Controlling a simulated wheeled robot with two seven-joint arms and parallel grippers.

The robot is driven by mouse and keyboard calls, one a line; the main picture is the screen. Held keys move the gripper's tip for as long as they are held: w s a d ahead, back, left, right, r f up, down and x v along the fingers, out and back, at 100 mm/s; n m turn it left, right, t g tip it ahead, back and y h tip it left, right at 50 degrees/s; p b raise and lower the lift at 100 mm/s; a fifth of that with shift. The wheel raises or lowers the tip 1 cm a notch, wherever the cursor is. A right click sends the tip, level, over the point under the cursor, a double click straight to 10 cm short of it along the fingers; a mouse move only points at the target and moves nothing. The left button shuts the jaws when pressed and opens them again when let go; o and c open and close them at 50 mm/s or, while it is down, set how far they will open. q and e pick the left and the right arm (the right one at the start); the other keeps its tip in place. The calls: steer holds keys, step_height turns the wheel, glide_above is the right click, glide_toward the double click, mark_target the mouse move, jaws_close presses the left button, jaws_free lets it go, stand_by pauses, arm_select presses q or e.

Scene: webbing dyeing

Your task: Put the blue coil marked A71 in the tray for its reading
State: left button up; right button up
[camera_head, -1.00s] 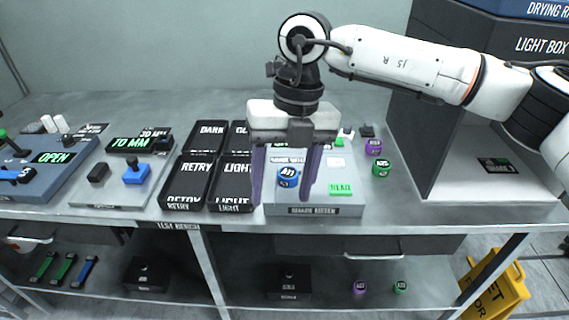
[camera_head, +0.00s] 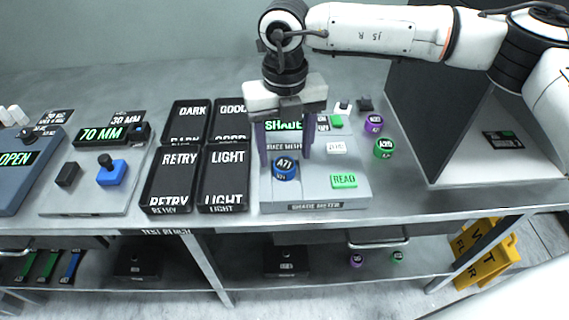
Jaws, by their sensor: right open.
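The blue coil marked A71 (camera_head: 285,170) sits on the left part of the grey shade meter (camera_head: 315,192). My right gripper (camera_head: 286,160) is open and empty, its two purple fingers pointing down on either side of the coil in the picture, with the tips near its upper half. I cannot tell the height of the tips over the meter. The meter's green display (camera_head: 284,126) starts with "SHADE"; the gripper hides the rest. Left of the meter are black trays marked DARK (camera_head: 187,109), GOOD (camera_head: 230,108), RETRY (camera_head: 176,160) and LIGHT (camera_head: 226,158). My left gripper is not in view.
A 70 MM device (camera_head: 95,190) stands left of the trays.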

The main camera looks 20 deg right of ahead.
mark_target(284, 167)
steer(key=shift+f, duration=1.3)
steer(key=c, duration=1.2)
